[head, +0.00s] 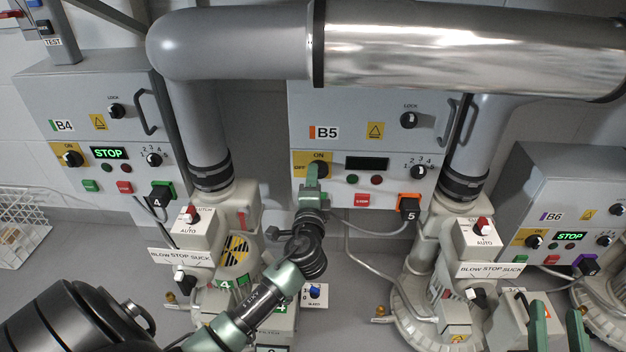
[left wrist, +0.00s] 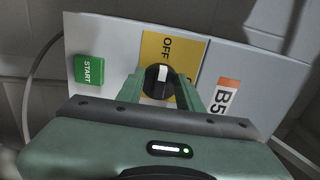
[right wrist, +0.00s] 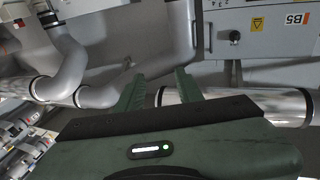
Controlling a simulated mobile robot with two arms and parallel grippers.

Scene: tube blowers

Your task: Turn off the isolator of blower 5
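The isolator of blower 5 is a black knob (left wrist: 158,82) on a yellow plate on the grey B5 panel (head: 280,180). In the left wrist view its white mark points towards the word OFF. The B5 display (head: 367,163) is dark. My left gripper (head: 312,178) is at the knob, with one finger on each side and the fingers spread wide. Contact with the knob is not clear. In the head view the gripper partly hides the knob. My right gripper (head: 558,325) is open and empty at the lower right, away from the B5 panel.
The B4 panel (head: 75,130) at left and B6 panel (head: 575,210) at right both show STOP. A large pipe (head: 450,50) crosses above B5. Blowers stand below the panels, one around my left arm. A wire basket (head: 25,225) is at far left.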

